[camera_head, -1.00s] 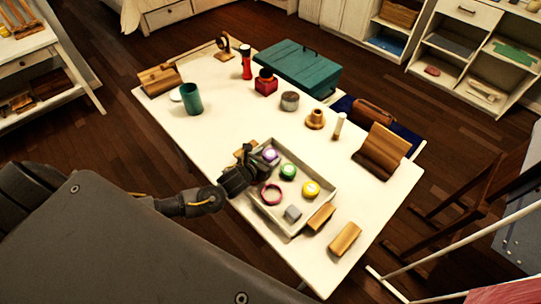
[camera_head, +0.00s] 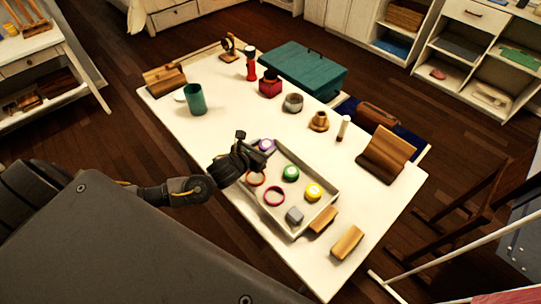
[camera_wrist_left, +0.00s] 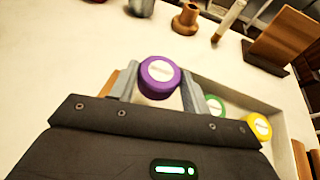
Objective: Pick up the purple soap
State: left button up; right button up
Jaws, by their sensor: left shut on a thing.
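The purple soap (camera_wrist_left: 160,73) is a round purple disc with a white label. In the left wrist view it sits between the two fingers of my left gripper (camera_wrist_left: 160,88), which is shut on it. In the head view the purple soap (camera_head: 266,145) shows at the far left corner of the white tray (camera_head: 318,213), with my left gripper (camera_head: 255,152) at it. Whether the soap still touches the tray is hard to tell. My right gripper is not in view.
Wooden blocks (camera_head: 347,242) lie at the near right. A green cup (camera_head: 195,99) stands at left.

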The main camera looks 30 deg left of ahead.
pick_arm(q)
jog(key=s+a+r+b, duration=0.2)
jog(key=s+a+r, duration=0.3)
jog(key=a, duration=0.5)
notch_tip(320, 180, up, 2)
jog(key=shift+a+r, duration=0.1)
jog(key=shift+a, duration=0.1)
